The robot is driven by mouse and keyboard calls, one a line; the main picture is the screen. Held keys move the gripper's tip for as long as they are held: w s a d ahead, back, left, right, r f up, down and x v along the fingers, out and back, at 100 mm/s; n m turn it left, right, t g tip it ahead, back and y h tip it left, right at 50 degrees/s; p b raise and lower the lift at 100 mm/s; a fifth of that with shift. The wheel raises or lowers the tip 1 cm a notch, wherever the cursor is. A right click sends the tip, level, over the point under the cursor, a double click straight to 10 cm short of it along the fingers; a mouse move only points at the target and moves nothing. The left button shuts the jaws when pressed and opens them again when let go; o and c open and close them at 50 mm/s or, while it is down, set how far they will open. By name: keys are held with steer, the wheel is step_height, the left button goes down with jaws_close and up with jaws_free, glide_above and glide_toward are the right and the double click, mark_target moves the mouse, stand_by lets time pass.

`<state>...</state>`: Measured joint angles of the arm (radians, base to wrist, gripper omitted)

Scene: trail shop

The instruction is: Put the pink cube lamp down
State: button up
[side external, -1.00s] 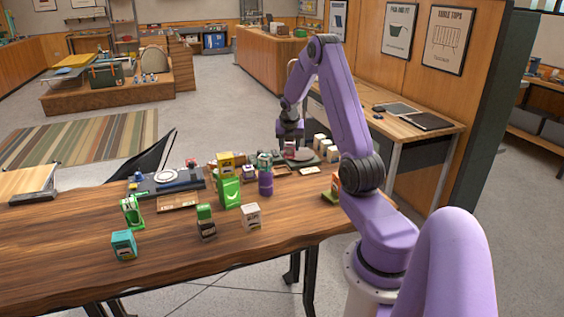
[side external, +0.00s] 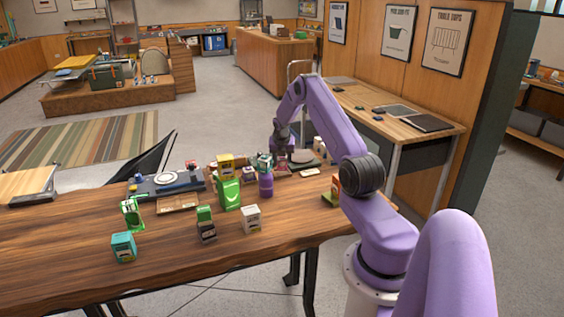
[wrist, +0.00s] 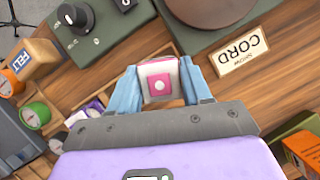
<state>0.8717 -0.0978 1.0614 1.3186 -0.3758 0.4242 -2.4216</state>
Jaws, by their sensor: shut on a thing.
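The pink cube lamp (wrist: 160,84), white on its sides with a pink front square and a pale dot, sits between the two light blue fingers of my gripper (wrist: 160,90) in the wrist view. The fingers are shut on it from both sides. In the side external view my gripper (side external: 284,162) is low over the far right part of the wooden table (side external: 90,250). The lamp is hard to make out there, and I cannot tell whether it touches the table.
A dark green device with knobs (wrist: 88,25) and a round brown plate (wrist: 208,8) lie beyond the lamp. A CORD card (wrist: 239,52) lies right of it. Left are a FELT box (wrist: 32,62) and several small rolls. Bare wood shows around the lamp. A purple bottle (side external: 266,182) stands nearby.

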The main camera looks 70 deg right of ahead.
steer(key=shift+f, duration=0.65)
steer(key=shift+f, duration=0.1)
steer(key=o, duration=1.1)
steer(key=v, duration=1.2)
